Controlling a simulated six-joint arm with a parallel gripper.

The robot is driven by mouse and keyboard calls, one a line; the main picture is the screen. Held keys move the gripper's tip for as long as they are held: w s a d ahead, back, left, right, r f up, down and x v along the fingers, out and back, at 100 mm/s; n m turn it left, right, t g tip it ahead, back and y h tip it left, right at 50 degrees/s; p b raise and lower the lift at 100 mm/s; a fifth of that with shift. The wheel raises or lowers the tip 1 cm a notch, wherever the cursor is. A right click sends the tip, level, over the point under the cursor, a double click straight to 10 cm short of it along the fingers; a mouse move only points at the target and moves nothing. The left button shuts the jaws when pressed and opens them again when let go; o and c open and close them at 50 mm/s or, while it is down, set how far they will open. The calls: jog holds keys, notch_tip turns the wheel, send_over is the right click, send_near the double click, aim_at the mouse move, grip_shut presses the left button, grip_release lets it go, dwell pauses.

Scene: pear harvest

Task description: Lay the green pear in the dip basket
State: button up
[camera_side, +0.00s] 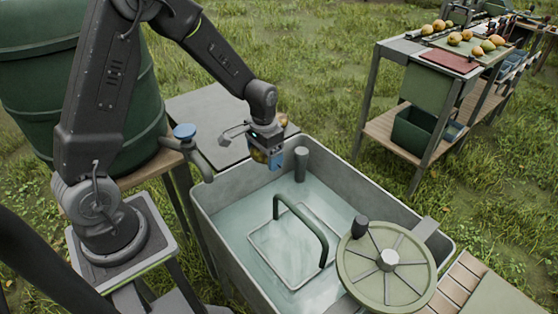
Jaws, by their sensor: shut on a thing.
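My gripper (275,158) has blue fingers and hangs over the far left part of the water tank. It is shut on a pear (259,155), which shows as a small yellowish patch, mostly hidden by the fingers; its green colour is hard to make out. The dip basket (262,250) is a shallow square frame with a tall dark green handle (302,215). It sits in the tank's pale water, in front of and below my gripper, apart from it. I see nothing lying in it.
The grey tank (222,262) has raised walls around the basket. A green handwheel (387,268) covers its near right corner. A dark post (301,164) stands at its far end, and a blue-capped tap (185,133) is at left. Several pears lie on the far right table.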

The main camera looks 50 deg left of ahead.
jog(key=d, duration=0.2)
jog(key=shift+s+d+f, duration=0.2)
jog(key=shift+s+d, duration=0.05)
jog(key=shift+d, duration=0.15)
jog(key=shift+w+d+f+n, duration=0.15)
jog(key=shift+d+n, duration=0.15)
jog(key=w+d+f+n, duration=0.75)
jog(key=d+n, duration=0.35)
jog(key=n, duration=0.6)
jog(key=f, duration=1.3)
jog(key=shift+s+f, duration=0.2)
jog(key=shift+s, duration=0.05)
jog(key=f, duration=0.4)
jog(key=shift+s+f, duration=0.25)
jog(key=shift+f, duration=0.25)
jog(key=shift+c, duration=0.8)
jog(key=o, duration=0.9)
jog(key=shift+w, duration=0.1)
jog(key=shift+o, duration=0.5)
jog(key=shift+w, duration=0.1)
